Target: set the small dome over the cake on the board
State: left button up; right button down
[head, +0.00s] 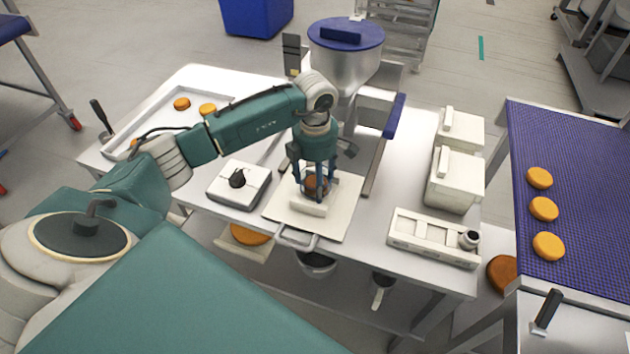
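The board (343,215) is a pale square slab with a metal handle at its front edge, lying on the white table. A round brown cake (316,187) sits on it, partly hidden by my gripper fingers. A clear, glassy shape that looks like the small dome (315,174) shows around the cake, between the fingers. Its rim is too small to tell whether it touches the board. My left gripper (315,188) points straight down over the board, its fingers spread on either side of this shape. Whether they press on it cannot be told. My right gripper is not in view.
A white box with a black knob (238,180) stands left of the board. A steel hopper with a blue lid (345,36) rises behind. White containers (455,180) and a pale rack (432,238) stand right. A blue belt (585,200) carries orange rounds. A tray (160,105) lies back left.

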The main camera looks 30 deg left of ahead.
pick_arm(q)
jog(key=shift+s+d+f, duration=0.1)
jog(key=shift+s+f, duration=0.35)
jog(key=shift+f, duration=0.4)
jog(key=o, duration=1.3)
jog(key=shift+w+f, duration=0.1)
jog(key=shift+o, duration=0.2)
jog(key=shift+w+f+g, duration=0.1)
jog(key=shift+w+g, duration=0.1)
jog(key=shift+g, duration=0.1)
jog(key=o, duration=0.3)
jog(key=shift+r, duration=0.3)
